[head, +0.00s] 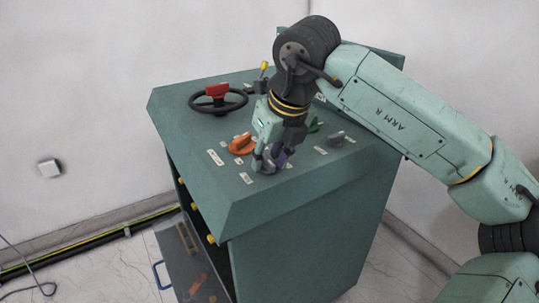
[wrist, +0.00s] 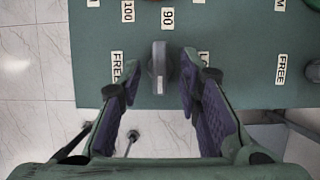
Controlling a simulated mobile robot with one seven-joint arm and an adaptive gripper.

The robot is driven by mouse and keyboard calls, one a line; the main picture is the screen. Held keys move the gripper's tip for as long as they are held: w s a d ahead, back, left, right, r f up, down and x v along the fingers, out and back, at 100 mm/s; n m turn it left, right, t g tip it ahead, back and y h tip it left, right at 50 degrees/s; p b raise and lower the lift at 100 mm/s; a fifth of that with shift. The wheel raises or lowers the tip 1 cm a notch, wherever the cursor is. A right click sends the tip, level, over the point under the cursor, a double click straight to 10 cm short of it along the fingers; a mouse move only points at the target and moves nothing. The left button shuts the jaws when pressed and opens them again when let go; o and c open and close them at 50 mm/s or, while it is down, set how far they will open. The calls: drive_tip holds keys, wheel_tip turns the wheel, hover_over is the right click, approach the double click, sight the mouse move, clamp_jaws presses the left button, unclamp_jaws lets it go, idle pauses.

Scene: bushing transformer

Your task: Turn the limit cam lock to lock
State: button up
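A grey knob (wrist: 158,66) with a raised grip bar sits on the green panel top in the wrist view. A FREE label (wrist: 117,68) is on its left and a partly covered label starting with L on its right. The grip bar points roughly up and down in that view. My gripper (wrist: 160,88) is open, its purple-padded fingers on either side of the knob's near part, with gaps visible. In the head view my gripper (head: 270,163) is low over the cabinet's front edge, and its fingers partly hide the knob.
An orange knob (head: 240,143) stands left of my gripper, another grey knob (head: 336,138) right. A black handwheel (head: 237,104) with a red part and a yellow-tipped lever (head: 264,68) are farther back. The cabinet (head: 300,232) has an open front below.

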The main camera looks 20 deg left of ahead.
clamp_jaws()
idle(0.3)
drive_tip(key=shift+n, duration=0.3)
drive_tip(key=shift+w+d+n+g+y, duration=0.15)
drive_tip(key=shift+n+g+y, duration=0.25)
drive_tip(key=shift+n, duration=0.6)
drive_tip(key=n, duration=0.2)
drive_tip(key=n+g, duration=0.1)
drive_tip(key=shift+w+n+g, duration=0.15)
drive_tip(key=shift+n+g, duration=0.15)
drive_tip(key=shift+n, duration=0.1)
drive_tip(key=n, duration=0.1)
drive_tip(key=n+g+p, duration=0.1)
drive_tip(key=n, duration=0.1)
drive_tip(key=n+g+p, duration=0.1)
drive_tip(key=n, duration=0.1)
drive_tip(key=shift+w+r, duration=0.1)
drive_tip(key=shift+w, duration=0.15)
drive_tip(key=n+g+p, duration=0.1)
drive_tip(key=n, duration=0.2)
drive_tip(key=n+h, duration=0.1)
drive_tip(key=n, duration=0.2)
drive_tip(key=shift+w+a+g+h+p, duration=0.2)
drive_tip(key=shift+g+h+p, duration=0.1)
drive_tip(key=shift+g+p, duration=0.1)
drive_tip(key=shift+n, duration=0.4)
